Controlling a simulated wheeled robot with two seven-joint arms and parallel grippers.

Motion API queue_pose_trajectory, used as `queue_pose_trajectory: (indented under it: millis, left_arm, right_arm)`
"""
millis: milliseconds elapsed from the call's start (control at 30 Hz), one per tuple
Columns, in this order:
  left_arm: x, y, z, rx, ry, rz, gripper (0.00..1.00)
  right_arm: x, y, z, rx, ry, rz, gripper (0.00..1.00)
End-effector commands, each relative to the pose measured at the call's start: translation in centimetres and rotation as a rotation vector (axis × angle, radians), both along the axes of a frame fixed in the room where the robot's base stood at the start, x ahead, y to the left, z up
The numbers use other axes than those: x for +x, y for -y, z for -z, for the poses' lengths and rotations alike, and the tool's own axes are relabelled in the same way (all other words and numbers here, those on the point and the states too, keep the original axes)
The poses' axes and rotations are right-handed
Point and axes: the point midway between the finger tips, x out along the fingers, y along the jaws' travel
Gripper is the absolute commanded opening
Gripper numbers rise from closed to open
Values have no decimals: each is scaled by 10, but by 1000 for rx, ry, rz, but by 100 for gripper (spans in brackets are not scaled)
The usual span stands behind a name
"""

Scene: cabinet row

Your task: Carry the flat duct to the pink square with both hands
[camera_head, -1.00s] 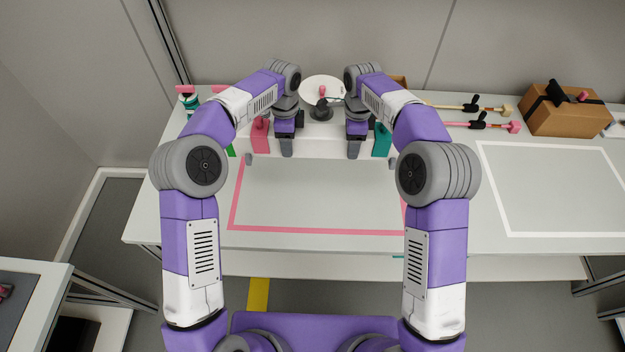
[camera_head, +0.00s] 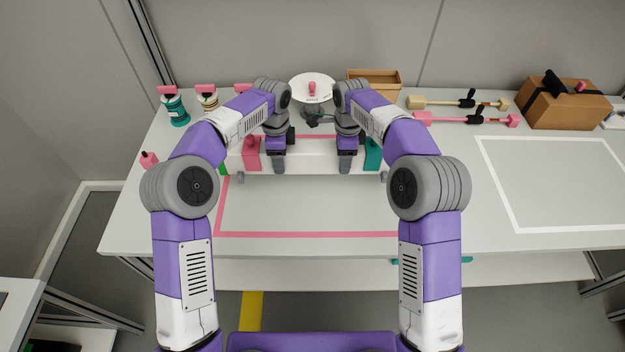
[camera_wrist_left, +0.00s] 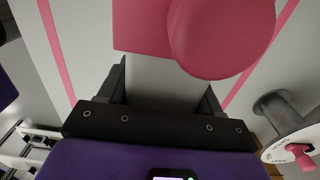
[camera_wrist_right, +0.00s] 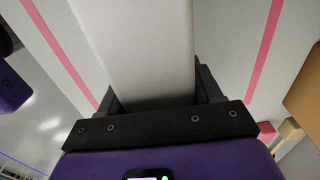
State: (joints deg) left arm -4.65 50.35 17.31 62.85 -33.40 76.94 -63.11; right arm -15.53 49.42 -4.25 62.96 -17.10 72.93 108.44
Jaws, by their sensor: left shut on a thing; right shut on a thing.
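The flat duct (camera_head: 311,156) is a long white piece lying crosswise in the head view, with a pink block (camera_head: 252,153) near its left end and a teal block (camera_head: 373,154) near its right end. My left gripper (camera_head: 277,163) and right gripper (camera_head: 346,163) are both shut on it between these blocks. The duct shows between the fingers in the left wrist view (camera_wrist_left: 155,85) and right wrist view (camera_wrist_right: 140,50). The gap between duct and table is unclear.
Behind the duct stand a round white disc (camera_head: 312,88) and an open wooden box (camera_head: 374,80). Mallet-like tools (camera_head: 465,120) and a cardboard box (camera_head: 563,104) are at the right. A teal bottle (camera_head: 175,108) is at the left. A white outline (camera_head: 560,229) on the right is empty.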

Motion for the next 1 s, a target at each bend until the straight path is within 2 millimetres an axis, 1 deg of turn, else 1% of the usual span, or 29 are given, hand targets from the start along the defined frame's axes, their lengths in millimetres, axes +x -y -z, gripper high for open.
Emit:
queue_pose_trajectory:
  millis: [167,367,1000]
  left_arm:
    - [0,0,2,0,1,0,7]
    - [0,0,9,0,1,0,7]
    - [0,0,41,0,1,0,7]
  right_arm:
    - [0,0,2,0,2,0,7]
    - [0,0,9,0,1,0,7]
    - [0,0,41,0,1,1,7]
